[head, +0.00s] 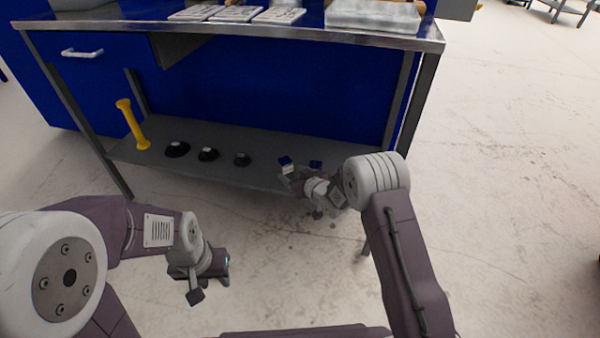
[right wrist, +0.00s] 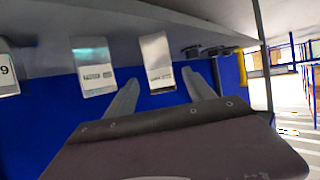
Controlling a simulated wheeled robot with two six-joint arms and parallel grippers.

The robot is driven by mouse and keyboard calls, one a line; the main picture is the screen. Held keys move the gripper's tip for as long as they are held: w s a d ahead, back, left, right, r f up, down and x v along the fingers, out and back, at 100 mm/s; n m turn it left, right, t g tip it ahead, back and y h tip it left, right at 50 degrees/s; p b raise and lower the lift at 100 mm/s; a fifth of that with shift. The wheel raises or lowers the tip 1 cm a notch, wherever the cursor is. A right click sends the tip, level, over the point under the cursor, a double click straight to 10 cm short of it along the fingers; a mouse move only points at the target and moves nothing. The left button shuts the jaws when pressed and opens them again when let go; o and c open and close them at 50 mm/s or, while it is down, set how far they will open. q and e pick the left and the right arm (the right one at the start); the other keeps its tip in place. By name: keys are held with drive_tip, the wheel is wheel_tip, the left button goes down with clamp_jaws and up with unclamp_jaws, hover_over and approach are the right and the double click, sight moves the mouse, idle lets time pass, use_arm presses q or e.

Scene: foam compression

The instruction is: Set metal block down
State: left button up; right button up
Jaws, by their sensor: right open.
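A shiny metal block with a printed label (right wrist: 157,62) stands on the lower shelf in the right wrist view, which shows the scene turned over. My right gripper (right wrist: 161,77) is open, with one finger to each side of this block and a gap on both sides. In the head view my right gripper (head: 298,177) is at the shelf's front edge, beside small blue-reflecting blocks (head: 316,164). A second labelled block (right wrist: 94,68) stands to the left in the wrist view.
The grey lower shelf (head: 215,176) also holds three black weights (head: 208,154) and a yellow dumbbell-shaped piece (head: 133,125). A third block (right wrist: 6,75) is cut off at the wrist view's left edge. The metal tabletop (head: 270,31) overhangs the shelf. The floor right is clear.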

use_arm(q)
wheel_tip(320, 180, up, 3)
drive_tip(key=shift+f+p, duration=0.15)
drive_tip(key=shift+p, duration=0.7)
use_arm(e)
drive_tip(key=v, duration=0.6)
drive_tip(key=s+d+r+m+g+h, duration=0.1)
drive_tip(key=s+d+m+g+h, duration=0.15)
drive_tip(key=s+d, duration=0.45)
drive_tip(key=s+d+r+m+g+h, duration=0.1)
drive_tip(key=s+d+m+g+h, duration=0.25)
drive_tip(key=s, duration=0.65)
drive_tip(key=s+d+g, duration=0.2)
drive_tip(key=s+g, duration=0.3)
drive_tip(key=s, duration=0.9)
use_arm(q)
wheel_tip(320, 180, up, 49)
drive_tip(key=p, duration=4.9)
use_arm(e)
wheel_tip(320, 180, up, 50)
drive_tip(key=shift+w+d, duration=0.15)
use_arm(q)
drive_tip(key=shift+r, duration=0.2)
